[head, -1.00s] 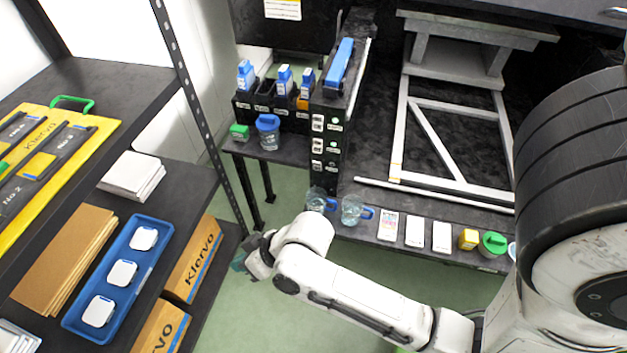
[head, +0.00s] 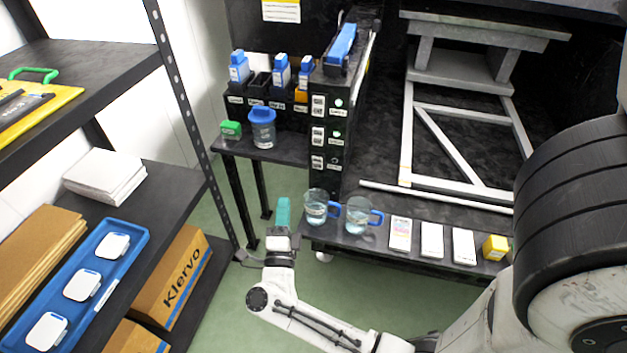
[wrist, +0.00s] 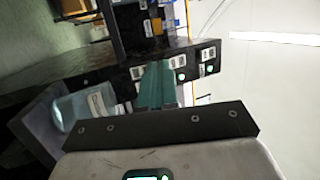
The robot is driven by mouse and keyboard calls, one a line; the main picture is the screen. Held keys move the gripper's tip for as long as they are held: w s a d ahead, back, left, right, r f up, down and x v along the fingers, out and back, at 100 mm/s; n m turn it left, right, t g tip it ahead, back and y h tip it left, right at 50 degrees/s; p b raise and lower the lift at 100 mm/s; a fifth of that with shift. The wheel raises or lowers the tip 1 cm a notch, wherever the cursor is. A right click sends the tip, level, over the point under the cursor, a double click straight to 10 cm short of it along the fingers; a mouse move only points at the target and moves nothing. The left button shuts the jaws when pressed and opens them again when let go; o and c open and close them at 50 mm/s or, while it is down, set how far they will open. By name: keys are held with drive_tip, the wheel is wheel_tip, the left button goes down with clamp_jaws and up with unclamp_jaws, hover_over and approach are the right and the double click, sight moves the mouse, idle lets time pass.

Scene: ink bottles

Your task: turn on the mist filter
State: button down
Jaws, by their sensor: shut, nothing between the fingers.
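A black control panel (head: 328,145) stands at the left end of the workbench, with white labels and small round buttons down its front. The upper button (head: 338,102), middle button (head: 337,134) and lower button (head: 333,165) show in the head view. The label text is too small to read, so I cannot tell which belongs to the mist filter. The panel also shows sideways in the wrist view (wrist: 207,53). My gripper (head: 283,212) has teal fingers, shut and empty, pointing up in front of and below the panel, apart from it. In the wrist view its fingers (wrist: 157,85) cover part of the panel.
Two glass beakers with blue handles, a left one (head: 316,207) and a right one (head: 357,217), stand on the bench edge close right of my gripper. A blue-lidded jar (head: 262,128) stands on the side table. Shelving (head: 175,195) fills the left. Open floor lies between.

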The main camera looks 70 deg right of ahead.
sight(316, 159)
drive_tip(key=s+f+m+g, duration=0.2)
drive_tip(key=g, duration=0.1)
drive_tip(key=s+f+m+g, duration=0.1)
drive_tip(key=shift+s+d+m+g+h+b, duration=0.3)
drive_tip(key=shift+s+d+g, duration=0.1)
drive_tip(key=x, duration=1.4)
drive_tip(key=shift+f+b, duration=0.1)
drive_tip(key=shift+b, duration=0.2)
